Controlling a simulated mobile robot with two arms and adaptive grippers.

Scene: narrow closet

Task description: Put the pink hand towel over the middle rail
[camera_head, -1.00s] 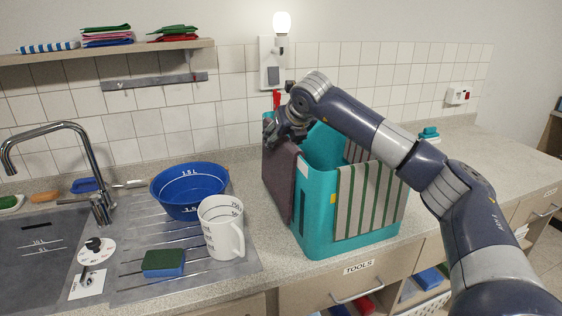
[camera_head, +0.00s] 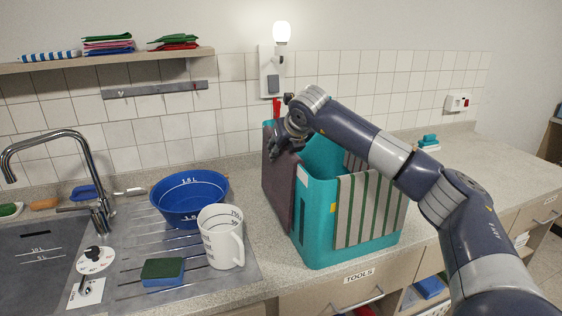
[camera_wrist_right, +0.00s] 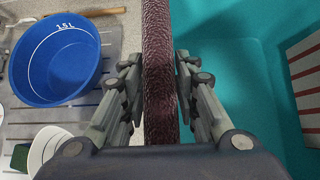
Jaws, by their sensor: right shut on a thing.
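A dull mauve-brown towel (camera_head: 278,190) hangs over the left wall of a teal crate (camera_head: 318,225). My right gripper (camera_head: 283,145) is at the top edge of this towel, reaching in from the right over the crate. In the right wrist view the towel (camera_wrist_right: 158,65) runs between the two fingers, which are shut on it from both sides. A folded stack with pink layers (camera_head: 108,45) lies on the wall shelf; I cannot tell whether a pink hand towel is in it. I cannot make out a middle rail. My left gripper is not in view.
A grey striped towel (camera_head: 368,212) hangs over the crate's front. A blue bowl (camera_head: 188,212) and a white jug (camera_head: 222,245) stand left of the crate on the drainer. A tap (camera_head: 85,160) stands further left. The counter right of the crate (camera_head: 470,165) is mostly clear.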

